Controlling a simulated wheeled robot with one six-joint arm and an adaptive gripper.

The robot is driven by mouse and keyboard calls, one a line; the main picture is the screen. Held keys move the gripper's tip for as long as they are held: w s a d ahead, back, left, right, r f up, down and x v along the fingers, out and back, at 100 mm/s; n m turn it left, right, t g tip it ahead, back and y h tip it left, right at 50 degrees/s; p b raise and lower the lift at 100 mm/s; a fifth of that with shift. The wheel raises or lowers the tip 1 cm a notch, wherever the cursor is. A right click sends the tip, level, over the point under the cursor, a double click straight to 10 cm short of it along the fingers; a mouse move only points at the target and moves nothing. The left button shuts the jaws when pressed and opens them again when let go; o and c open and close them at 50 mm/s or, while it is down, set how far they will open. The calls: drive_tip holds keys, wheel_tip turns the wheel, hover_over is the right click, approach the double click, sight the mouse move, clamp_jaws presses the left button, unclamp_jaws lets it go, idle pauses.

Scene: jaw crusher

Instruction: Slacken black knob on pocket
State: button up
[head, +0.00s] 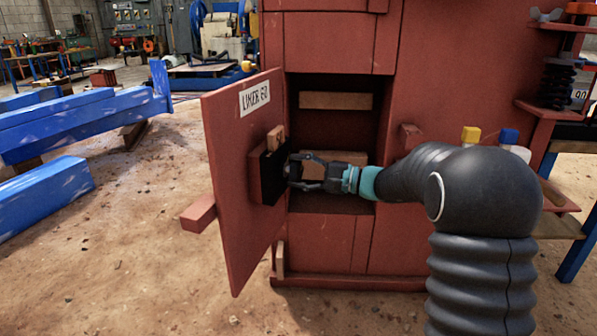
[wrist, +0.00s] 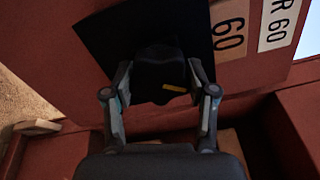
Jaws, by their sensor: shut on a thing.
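The black knob (wrist: 160,75) sits on a black plate (wrist: 105,35) on the inner face of the open red door. The knob carries a short yellow mark. My gripper (wrist: 160,85) has its two fingers on either side of the knob, shut on it. In the head view my gripper (head: 290,170) reaches in from the right to the black plate (head: 273,172) on the door's pocket (head: 256,180); the knob is mostly hidden there by the fingers.
The red door (head: 228,150) stands swung open to the left, with a "LINER 60" label (head: 254,96). Behind my gripper is the open cavity (head: 335,85) of the red crusher body, with wooden blocks inside. Blue beams (head: 80,120) lie at the left. The floor in front is clear.

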drive_tip(key=o, duration=1.2)
drive_tip(key=shift+c, duration=0.2)
drive_tip(key=v, duration=1.2)
